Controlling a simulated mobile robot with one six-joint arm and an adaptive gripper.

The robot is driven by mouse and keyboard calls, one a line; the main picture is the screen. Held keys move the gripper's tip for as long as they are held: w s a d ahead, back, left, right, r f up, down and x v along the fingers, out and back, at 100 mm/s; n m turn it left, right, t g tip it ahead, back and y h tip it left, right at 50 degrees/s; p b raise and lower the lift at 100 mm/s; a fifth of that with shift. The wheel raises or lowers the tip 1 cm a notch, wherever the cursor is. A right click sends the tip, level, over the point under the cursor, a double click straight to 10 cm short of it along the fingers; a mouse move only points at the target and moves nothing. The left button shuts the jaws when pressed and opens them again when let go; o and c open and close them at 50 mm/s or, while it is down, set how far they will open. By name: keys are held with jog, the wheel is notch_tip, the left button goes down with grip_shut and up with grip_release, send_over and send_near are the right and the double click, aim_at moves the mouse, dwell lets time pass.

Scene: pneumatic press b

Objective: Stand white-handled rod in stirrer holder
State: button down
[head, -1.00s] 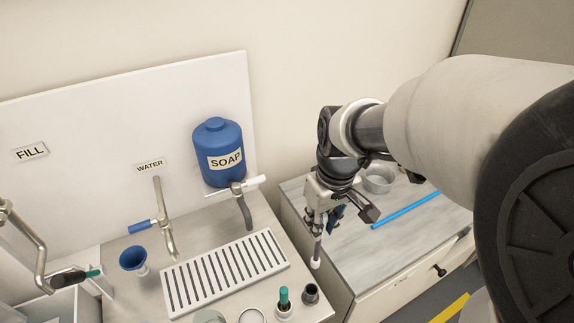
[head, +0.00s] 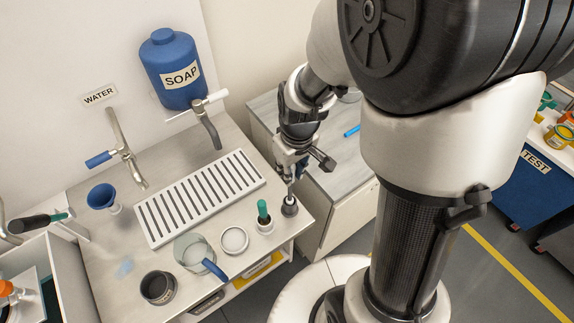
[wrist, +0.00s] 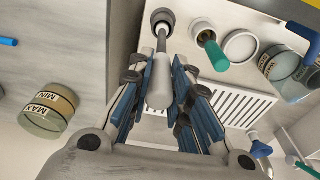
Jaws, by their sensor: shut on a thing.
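My gripper (head: 292,165) is shut on the white-handled rod (wrist: 160,82) and holds it roughly upright, pointing down, at the front right corner of the sink counter. A dark round stirrer holder (head: 289,208) stands on the counter directly below the gripper. In the wrist view the rod's far end lines up with the mouth of the holder (wrist: 163,16). I cannot tell whether the tip is inside the holder or just above it. The handle lies between the finger pads.
A green-handled item (head: 263,210) stands in a white pot close left of the holder. A white round dish (head: 234,240), a glass beaker (head: 190,248) and a slotted drain rack (head: 165,222) are farther left. A side cabinet (head: 340,185) is close on the right.

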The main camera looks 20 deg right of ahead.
jog(key=shift+f+b, duration=0.35)
jog(key=shift+f, duration=1.25)
jog(key=shift+f, duration=0.15)
jog(key=c, duration=1.5)
grip_release()
notch_tip(320, 180, up, 16)
jog(key=s+r+p, duration=0.1)
jog(key=p, duration=0.5)
jog(key=shift+s+r+m+t+b, duration=0.3)
jog(key=shift+s+r+m+t, duration=0.3)
jog(key=shift+s+r, duration=1.25)
jog(key=shift+s+r+m+t+b, duration=0.3)
jog(key=shift+s+r+m+t, duration=0.4)
jog(key=shift+s, duration=2.15)
jog(key=shift+s+r+m+t+b, duration=0.3)
jog(key=shift+s+r+m, duration=0.2)
jog(key=shift+s+r, duration=1.45)
